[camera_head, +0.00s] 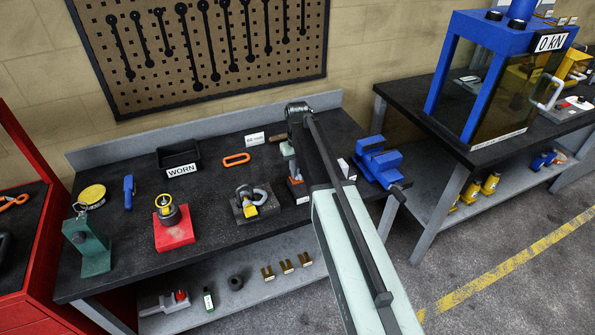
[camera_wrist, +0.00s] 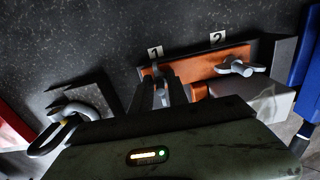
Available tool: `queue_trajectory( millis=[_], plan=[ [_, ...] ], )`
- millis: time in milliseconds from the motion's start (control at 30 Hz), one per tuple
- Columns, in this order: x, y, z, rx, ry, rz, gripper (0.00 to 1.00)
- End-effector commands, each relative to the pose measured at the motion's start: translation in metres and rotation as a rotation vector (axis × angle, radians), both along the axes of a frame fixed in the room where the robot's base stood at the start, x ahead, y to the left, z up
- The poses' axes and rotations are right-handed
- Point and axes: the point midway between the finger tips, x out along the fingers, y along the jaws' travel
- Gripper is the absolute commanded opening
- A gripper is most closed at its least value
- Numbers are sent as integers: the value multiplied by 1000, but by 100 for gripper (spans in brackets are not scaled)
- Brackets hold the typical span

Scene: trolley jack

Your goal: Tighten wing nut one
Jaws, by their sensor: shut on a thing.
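In the wrist view, wing nut one (camera_wrist: 160,95) is a small grey piece between my fingers, beside the label "1" (camera_wrist: 155,52) on an orange bar (camera_wrist: 205,66). My gripper (camera_wrist: 161,76) is shut on it, and the fingers hide much of it. Wing nut two (camera_wrist: 239,68), grey with two wings, sits at the bar's right end beside the label "2" (camera_wrist: 217,37). In the head view, my gripper (camera_head: 289,160) points down over the orange bar (camera_head: 297,187), and my arm covers most of that fixture.
A shackle on a dark block (camera_head: 250,202) stands left of the gripper. A red block with a yellow-topped part (camera_head: 172,228) is farther left. A blue vise (camera_head: 378,163) is close on the right. The bench (camera_head: 215,235) has open room between these.

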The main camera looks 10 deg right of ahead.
Motion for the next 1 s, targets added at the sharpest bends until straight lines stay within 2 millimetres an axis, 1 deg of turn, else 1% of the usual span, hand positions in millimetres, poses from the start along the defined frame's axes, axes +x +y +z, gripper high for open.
queue_trajectory(
  millis=[267, 300, 333, 367, 633, 767, 867, 1000],
  plan=[
    [2, 0, 0, 0, -4, -1, 0],
    [2, 0, 0, 0, -5, 0, 28],
    [2, 0, 0, 0, -4, 0, 36],
    [1, 0, 0, 0, -4, 0, 42],
    [0, 0, 0, 0, -1, 0, 42],
    [0, 0, 6, 0, -1, 1, 42],
    [0, 0, 18, 0, -1, 1, 42],
    [0, 0, 44, 0, -1, 0, 42]
  ],
)
